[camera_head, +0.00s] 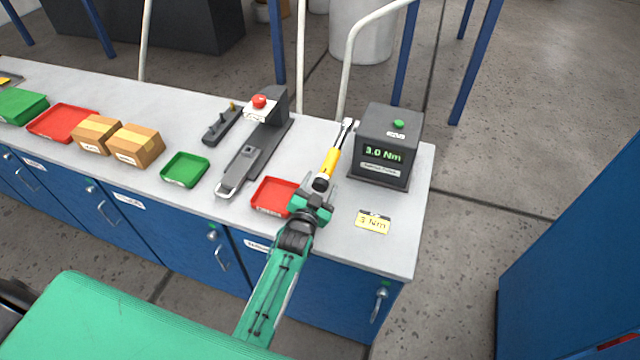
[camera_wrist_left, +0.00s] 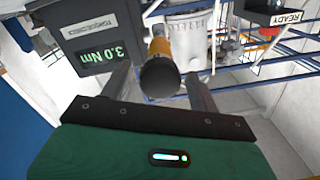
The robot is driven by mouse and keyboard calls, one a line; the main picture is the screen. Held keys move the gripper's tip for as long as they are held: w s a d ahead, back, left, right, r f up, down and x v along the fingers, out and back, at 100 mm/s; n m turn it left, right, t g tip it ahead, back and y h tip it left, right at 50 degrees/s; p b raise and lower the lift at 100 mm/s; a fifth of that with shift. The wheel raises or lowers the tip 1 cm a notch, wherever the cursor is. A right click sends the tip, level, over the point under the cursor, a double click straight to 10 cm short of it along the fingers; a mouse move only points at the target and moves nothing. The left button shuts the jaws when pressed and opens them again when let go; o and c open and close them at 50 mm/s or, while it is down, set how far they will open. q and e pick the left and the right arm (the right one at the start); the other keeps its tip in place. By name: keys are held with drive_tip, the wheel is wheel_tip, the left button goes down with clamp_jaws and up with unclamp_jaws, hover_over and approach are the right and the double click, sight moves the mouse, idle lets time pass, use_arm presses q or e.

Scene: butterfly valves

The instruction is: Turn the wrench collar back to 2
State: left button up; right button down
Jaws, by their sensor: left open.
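The torque wrench (camera_head: 331,161) has a yellow grip, a silver head pointing away from me and a black round end. My left gripper (camera_head: 314,196) is open at the wrench's near end. In the left wrist view the black end of the wrench (camera_wrist_left: 160,78) shows between the two spread fingers, with a gap on each side. The tester (camera_wrist_left: 90,35) also shows there, reading 3.0 Nm. No collar scale can be read. My right gripper is not in view.
A yellow card (camera_head: 373,222) reading 3 Nm lies on the grey bench right of the gripper. A red tray (camera_head: 274,196) is close on its left. A fixture with a red button (camera_head: 259,101), a green tray (camera_head: 185,169) and cardboard boxes (camera_head: 135,145) stand further left.

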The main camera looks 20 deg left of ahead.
use_arm(q)
drive_tip(key=c, duration=1)
drive_tip(key=shift+o, duration=0.2)
drive_tip(key=n, duration=0.5)
drive_tip(key=n+b, duration=0.1)
drive_tip(key=n, duration=0.2)
drive_tip(key=shift+f+n+h, duration=0.1)
drive_tip(key=shift+n+h, duration=0.2)
drive_tip(key=shift+n, duration=0.1)
drive_tip(key=shift+a+n, duration=0.1)
drive_tip(key=shift+n, duration=1.3)
